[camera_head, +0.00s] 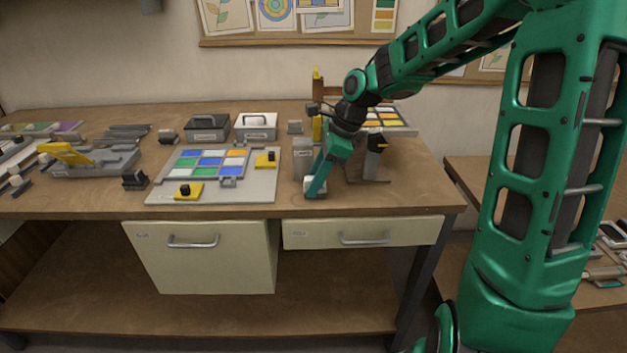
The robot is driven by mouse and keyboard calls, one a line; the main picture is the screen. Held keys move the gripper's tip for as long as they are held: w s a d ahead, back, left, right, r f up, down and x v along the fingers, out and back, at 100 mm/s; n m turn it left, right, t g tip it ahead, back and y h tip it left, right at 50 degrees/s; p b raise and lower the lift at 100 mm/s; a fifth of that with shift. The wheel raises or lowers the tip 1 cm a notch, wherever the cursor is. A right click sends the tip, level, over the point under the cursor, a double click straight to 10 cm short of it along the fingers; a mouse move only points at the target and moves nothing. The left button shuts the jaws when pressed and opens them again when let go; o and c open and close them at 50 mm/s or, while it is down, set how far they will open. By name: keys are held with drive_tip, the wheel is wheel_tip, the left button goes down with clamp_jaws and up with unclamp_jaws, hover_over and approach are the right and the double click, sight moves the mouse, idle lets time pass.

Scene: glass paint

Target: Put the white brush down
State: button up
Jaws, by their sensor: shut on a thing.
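My gripper (315,188) points down close to the worktable top (258,209), right of the stained-glass panel. It is shut on a small pale piece, which I take to be the white brush (308,184). Only a light patch shows beside the green finger; the rest is hidden or too small to make out. I cannot tell whether the brush touches the table. A grey upright holder (303,157) stands just behind my gripper.
The panel with coloured panes (212,160) lies on a grey board to the left, with yellow-black tools (188,191) on it. A dark stand (374,160) is close on the right. Two handled boxes (208,128) stand behind. Bare tabletop lies along the front edge.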

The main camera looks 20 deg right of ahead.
drive_tip(key=o, duration=1.1)
drive_tip(key=shift+f, duration=0.1)
drive_tip(key=v, duration=1.2)
drive_tip(key=s+d+f+n+h, duration=0.1)
drive_tip(key=s+d+n, duration=0.3)
drive_tip(key=s, duration=0.6)
drive_tip(key=s+d+f+n+g+h, duration=0.1)
drive_tip(key=s+d+f+n, duration=0.3)
drive_tip(key=s, duration=0.6)
drive_tip(key=s+d+f+n+h, duration=0.2)
drive_tip(key=s+d+f+n, duration=0.1)
drive_tip(key=s+n, duration=0.4)
drive_tip(key=s+d, duration=0.1)
drive_tip(key=s, duration=0.2)
drive_tip(key=shift+d+g, duration=0.3)
drive_tip(key=shift+d, duration=0.1)
